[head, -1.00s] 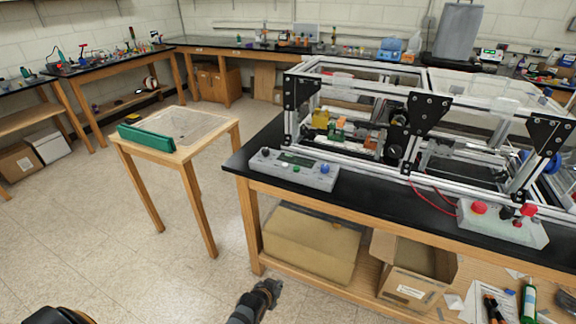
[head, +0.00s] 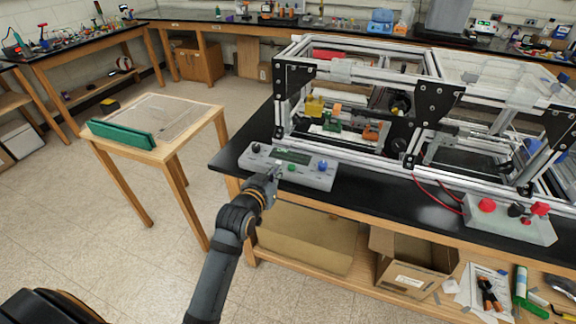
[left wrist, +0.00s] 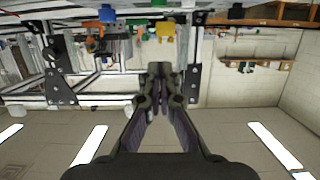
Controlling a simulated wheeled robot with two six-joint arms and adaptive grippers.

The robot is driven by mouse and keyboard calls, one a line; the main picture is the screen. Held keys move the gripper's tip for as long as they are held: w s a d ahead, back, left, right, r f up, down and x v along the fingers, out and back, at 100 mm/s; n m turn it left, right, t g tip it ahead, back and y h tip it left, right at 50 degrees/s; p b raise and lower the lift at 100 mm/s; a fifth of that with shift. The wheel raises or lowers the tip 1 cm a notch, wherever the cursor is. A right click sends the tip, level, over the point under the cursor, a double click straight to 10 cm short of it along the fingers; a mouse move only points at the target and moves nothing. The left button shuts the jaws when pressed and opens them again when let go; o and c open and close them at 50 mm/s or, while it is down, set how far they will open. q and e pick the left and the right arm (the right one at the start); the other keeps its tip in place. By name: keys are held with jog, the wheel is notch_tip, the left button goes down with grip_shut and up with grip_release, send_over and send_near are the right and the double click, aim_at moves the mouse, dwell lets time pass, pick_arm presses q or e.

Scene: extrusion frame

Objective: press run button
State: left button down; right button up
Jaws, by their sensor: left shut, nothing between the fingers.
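A grey control box (head: 310,177) lies on the black bench top at its front left corner. It carries a small display (head: 291,156), a black knob (head: 256,148), a green button (head: 291,168) and a blue knob (head: 322,165). I cannot read which button is marked run. My left gripper (head: 274,174) is shut and empty at the box's front edge, left of the green button; contact cannot be told. My right gripper is not in view.
An extrusion frame (head: 340,150) stands behind the box. A second box with red knobs (head: 510,222) sits at the bench's right. A small wooden table (head: 170,148) with a green bar stands left.

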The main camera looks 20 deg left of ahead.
pick_arm(q)
jog(key=p, duration=0.2)
send_over(289, 173)
notch_tip(289, 173, down, 3)
jog(key=shift+r, duration=0.2)
notch_tip(289, 173, down, 3)
jog(key=shift+s+r, duration=0.1)
jog(key=shift+s, duration=0.05)
jog(key=shift+s+f, duration=0.1)
jog(key=shift+f, duration=0.45)
jog(key=shift+f, duration=0.1)
